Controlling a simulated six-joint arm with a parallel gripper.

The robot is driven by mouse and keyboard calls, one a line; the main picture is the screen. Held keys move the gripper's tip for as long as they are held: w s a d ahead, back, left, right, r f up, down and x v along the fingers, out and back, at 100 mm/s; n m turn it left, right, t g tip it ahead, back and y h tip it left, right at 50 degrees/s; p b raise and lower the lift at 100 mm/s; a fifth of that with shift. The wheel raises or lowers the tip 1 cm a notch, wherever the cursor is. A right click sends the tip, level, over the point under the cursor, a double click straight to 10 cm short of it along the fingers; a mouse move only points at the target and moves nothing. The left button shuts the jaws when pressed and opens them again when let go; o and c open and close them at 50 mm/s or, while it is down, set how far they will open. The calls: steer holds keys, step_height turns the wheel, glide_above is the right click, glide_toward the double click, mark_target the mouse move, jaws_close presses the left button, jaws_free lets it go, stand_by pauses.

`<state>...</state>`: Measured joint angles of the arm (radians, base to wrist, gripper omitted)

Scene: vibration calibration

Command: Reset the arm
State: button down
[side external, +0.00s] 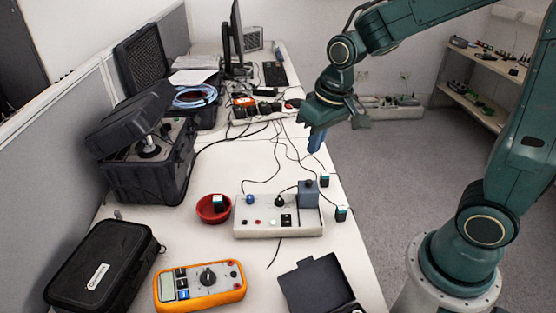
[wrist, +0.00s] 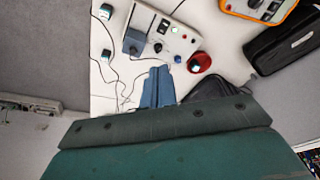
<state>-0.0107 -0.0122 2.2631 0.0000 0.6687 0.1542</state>
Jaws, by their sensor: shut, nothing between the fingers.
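My gripper (side external: 316,140) hangs in the air above the right edge of the white table, its blue fingers pointing down. The fingers are together and hold nothing. In the wrist view the gripper (wrist: 158,72) shows as two blue fingers side by side, with the control box beyond their tips. The control box (side external: 252,229) is a pale unit with knobs, buttons and a grey-blue block (side external: 308,194) on its right end. My gripper is apart from it, higher and farther back.
Two more cubes (side external: 324,180) lie near the table's right edge. An orange multimeter (side external: 205,285), black case (side external: 100,270) and open black box (side external: 150,175) stand on the left. Cables cross the table. The air around my gripper is clear.

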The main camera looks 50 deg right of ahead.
steer(key=s+r+t, duration=0.1)
steer(key=s+r, duration=0.3)
steer(key=s, duration=0.3)
steer(key=s+r+n+t, duration=0.1)
steer(key=s+r, duration=0.3)
steer(key=s, duration=0.4)
steer(key=shift+d+r+n+t, duration=0.2)
steer(key=shift+r+n+t, duration=0.15)
steer(key=shift+t, duration=0.15)
steer(key=shift+s, duration=0.1)
